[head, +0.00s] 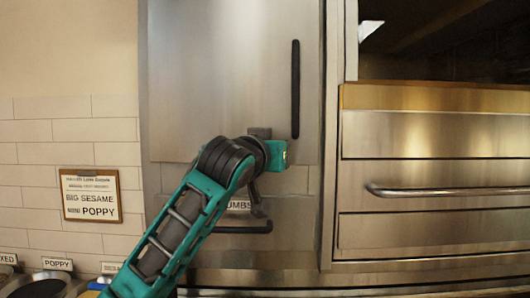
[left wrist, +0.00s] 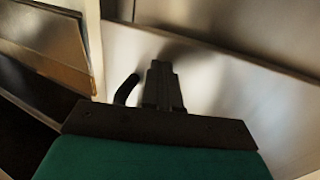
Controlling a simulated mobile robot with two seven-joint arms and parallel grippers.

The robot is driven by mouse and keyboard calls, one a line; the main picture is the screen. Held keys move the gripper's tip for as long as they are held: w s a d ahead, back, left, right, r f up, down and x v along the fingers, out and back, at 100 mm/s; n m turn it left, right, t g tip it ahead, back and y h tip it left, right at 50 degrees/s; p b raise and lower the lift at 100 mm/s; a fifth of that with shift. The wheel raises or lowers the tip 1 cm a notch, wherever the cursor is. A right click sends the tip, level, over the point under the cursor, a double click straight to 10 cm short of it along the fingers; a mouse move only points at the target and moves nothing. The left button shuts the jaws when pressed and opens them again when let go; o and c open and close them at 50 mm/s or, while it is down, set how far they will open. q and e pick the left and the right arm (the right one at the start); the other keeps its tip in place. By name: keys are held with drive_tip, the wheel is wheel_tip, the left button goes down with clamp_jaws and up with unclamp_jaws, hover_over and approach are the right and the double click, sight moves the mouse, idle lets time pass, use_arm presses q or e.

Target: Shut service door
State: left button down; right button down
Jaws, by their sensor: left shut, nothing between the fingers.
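The service door appears to be the tall brushed-steel panel (head: 225,70) in the head view, with a long black vertical handle (head: 295,90) near its right edge. Whether it sits fully flush cannot be told. My left arm reaches up in front of its lower part, left of and below the handle. My left gripper (left wrist: 163,78) is shut and empty in the left wrist view, pointing toward the steel surface. A short dark curved bar (left wrist: 127,90), perhaps the handle, shows left of the fingertips. Contact cannot be told. My right gripper is not in view.
Steel drawers (head: 435,135) with a bar handle (head: 450,190) stand to the right, below a dark open compartment (head: 440,40). A lower black handle (head: 243,230) and a partly covered label lie under the door. A framed sign (head: 90,195) hangs on the tiled wall; bins stand below it.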

use_arm(q)
drive_tip(key=w+y, duration=0.1)
drive_tip(key=w+n+y, duration=0.1)
drive_tip(key=w, duration=0.1)
drive_tip(key=shift+r+n+t, duration=0.3)
drive_tip(key=shift+r+t, duration=0.05)
drive_tip(key=shift+t, duration=0.05)
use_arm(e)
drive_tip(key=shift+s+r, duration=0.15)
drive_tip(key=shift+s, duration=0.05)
